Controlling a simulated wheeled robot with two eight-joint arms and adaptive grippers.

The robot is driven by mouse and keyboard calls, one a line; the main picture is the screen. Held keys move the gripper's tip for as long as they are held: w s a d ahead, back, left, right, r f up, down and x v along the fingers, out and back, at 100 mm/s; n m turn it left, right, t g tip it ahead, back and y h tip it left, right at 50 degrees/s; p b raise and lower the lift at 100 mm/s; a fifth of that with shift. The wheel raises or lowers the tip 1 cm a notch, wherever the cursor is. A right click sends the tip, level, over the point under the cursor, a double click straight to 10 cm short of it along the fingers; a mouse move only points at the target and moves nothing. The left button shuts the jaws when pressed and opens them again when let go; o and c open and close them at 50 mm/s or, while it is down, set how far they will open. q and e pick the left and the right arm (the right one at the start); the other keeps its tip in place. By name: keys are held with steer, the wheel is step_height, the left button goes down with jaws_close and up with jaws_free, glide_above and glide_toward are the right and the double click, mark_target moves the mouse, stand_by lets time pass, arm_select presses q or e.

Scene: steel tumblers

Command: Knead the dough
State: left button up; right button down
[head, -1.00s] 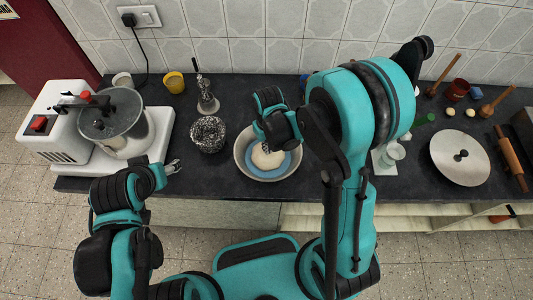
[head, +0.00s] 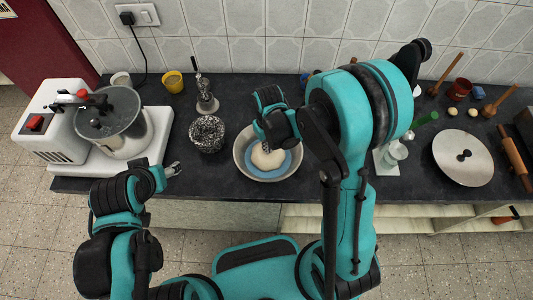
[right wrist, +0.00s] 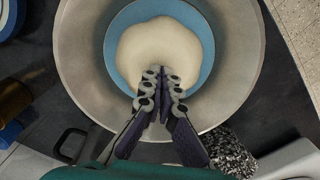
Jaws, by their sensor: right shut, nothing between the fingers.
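The pale round dough (head: 266,157) lies on a blue disc-like surface (head: 287,166) inside a wide metal bowl (head: 242,166) on the dark counter. In the right wrist view the dough (right wrist: 160,45) fills the middle of the bowl (right wrist: 85,70). My right gripper (right wrist: 162,75) is shut with nothing between its fingers. Its tips overlap the dough's near edge in that view; I cannot tell whether they touch it. In the head view the right gripper (head: 268,145) is over the bowl. My left gripper (head: 174,169) is at the counter's front edge, away from the bowl; its finger opening is too small to tell.
A white machine with a steel drum (head: 112,125) stands at left. A dark speckled cup (head: 207,134) and a grater-like tool (head: 206,95) are left of the bowl. A round board (head: 463,158) and rolling pin (head: 513,160) lie at right. A yellow cup (head: 173,82) stands at the back.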

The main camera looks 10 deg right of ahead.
steer(key=shift+w+d+f+b, duration=0.1)
steer(key=shift+w+f+b, duration=0.15)
steer(key=shift+w, duration=0.2)
steer(key=shift+w+d+r, duration=0.1)
steer(key=shift+w+d, duration=0.1)
steer(key=shift+w, duration=0.35)
steer(key=shift+r+p, duration=0.6)
steer(key=shift+r, duration=0.4)
steer(key=shift+w, duration=0.3)
steer(key=shift+f+b, duration=0.2)
steer(key=shift+b, duration=0.15)
